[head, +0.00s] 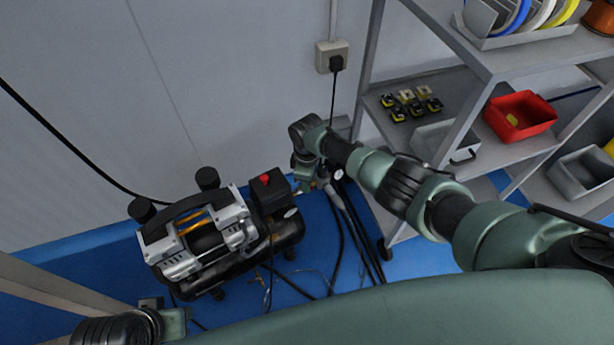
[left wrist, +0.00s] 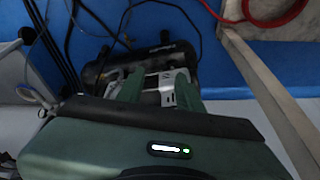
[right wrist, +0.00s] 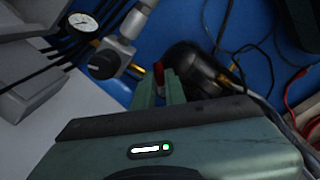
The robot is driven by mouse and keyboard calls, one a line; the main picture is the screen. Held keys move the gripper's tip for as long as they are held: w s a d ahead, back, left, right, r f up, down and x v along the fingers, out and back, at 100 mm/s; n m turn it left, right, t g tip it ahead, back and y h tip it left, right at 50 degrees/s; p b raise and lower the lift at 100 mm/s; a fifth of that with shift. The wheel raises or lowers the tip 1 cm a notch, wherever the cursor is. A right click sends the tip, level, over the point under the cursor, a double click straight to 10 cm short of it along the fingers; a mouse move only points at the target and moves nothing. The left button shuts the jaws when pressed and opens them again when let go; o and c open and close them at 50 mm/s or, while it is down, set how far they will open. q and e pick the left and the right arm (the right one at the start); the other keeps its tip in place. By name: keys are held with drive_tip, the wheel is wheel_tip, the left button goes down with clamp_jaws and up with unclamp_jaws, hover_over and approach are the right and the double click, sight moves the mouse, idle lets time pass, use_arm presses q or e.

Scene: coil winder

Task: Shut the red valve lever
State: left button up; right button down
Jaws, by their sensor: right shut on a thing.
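The red valve lever (right wrist: 157,79) shows in the right wrist view as a small red piece between my right fingertips, beside a brass fitting (right wrist: 137,69). My right gripper (right wrist: 159,86) is shut on it, and the fingers hide part of it. In the head view my right gripper (head: 307,183) reaches down just right of the compressor, and the lever is hidden there. My left gripper (left wrist: 158,86) is open and empty in the left wrist view, with the compressor below and beyond its fingers.
The black and silver compressor (head: 205,235) with a red knob (head: 265,180) stands on the blue floor. A regulator with a round gauge (right wrist: 83,22) is near the right gripper. Hoses and cables run across the floor. A grey shelf rack (head: 440,100) stands on the right.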

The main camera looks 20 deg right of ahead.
drive_tip(key=shift+s+a+r+m, duration=0.15)
drive_tip(key=shift+m, duration=0.35)
use_arm(q)
drive_tip(key=shift+p+x, duration=1.7)
drive_tip(key=shift+x, duration=1)
use_arm(e)
drive_tip(key=shift+s+a+m, duration=0.15)
drive_tip(key=shift+a+m, duration=0.05)
drive_tip(key=shift+m, duration=1.15)
drive_tip(key=shift+s+a+m, duration=0.1)
drive_tip(key=shift+a+m, duration=0.15)
drive_tip(key=shift+m, duration=1.15)
drive_tip(key=shift+s+a+m, duration=0.15)
drive_tip(key=shift+a+m, duration=0.05)
drive_tip(key=shift+m, duration=1.15)
use_arm(q)
drive_tip(key=shift+d, duration=0.15)
use_arm(e)
drive_tip(key=c, duration=1.5)
unclamp_jaws()
